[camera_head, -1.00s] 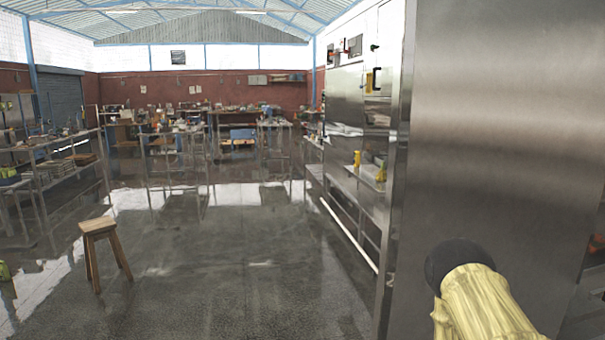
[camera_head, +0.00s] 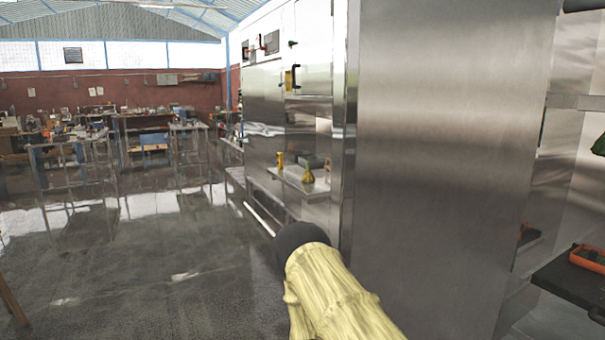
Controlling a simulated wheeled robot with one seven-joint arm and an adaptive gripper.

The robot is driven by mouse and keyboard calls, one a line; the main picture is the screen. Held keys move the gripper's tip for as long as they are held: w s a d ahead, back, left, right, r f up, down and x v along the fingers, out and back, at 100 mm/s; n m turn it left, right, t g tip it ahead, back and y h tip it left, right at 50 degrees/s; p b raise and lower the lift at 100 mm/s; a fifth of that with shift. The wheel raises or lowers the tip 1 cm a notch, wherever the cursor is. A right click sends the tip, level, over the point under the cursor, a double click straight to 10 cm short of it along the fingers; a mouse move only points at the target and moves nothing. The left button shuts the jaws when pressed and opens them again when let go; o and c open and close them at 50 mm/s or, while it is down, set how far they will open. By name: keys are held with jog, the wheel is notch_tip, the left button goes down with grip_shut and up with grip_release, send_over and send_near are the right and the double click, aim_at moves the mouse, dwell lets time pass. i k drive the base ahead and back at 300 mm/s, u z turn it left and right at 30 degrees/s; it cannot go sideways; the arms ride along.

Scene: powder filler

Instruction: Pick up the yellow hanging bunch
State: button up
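A pale yellow, ribbed thing (camera_head: 335,298) reaches in from the bottom edge, very close to the camera. It may be the yellow bunch, but I cannot be sure. Its upper left end meets a dark, rounded piece (camera_head: 298,237), which I cannot identify. Its lower part is cut off by the frame. What bears it does not show. I do not see my gripper's fingers anywhere.
A tall steel cabinet side (camera_head: 440,170) fills the middle right. At right, an orange tray (camera_head: 590,257) lies on a dark surface. The floor (camera_head: 150,270) at left is open.

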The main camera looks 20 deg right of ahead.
aim_at(308, 178)
jog(key=i, duration=3.3)
jog(key=z, duration=1.4)
jog(key=i, duration=0.5)
jog(key=u, duration=0.4)
jog(key=k, duration=0.95)
jog(key=u, duration=1.3)
jog(key=i, duration=1.7)
jog(key=z, duration=0.15)
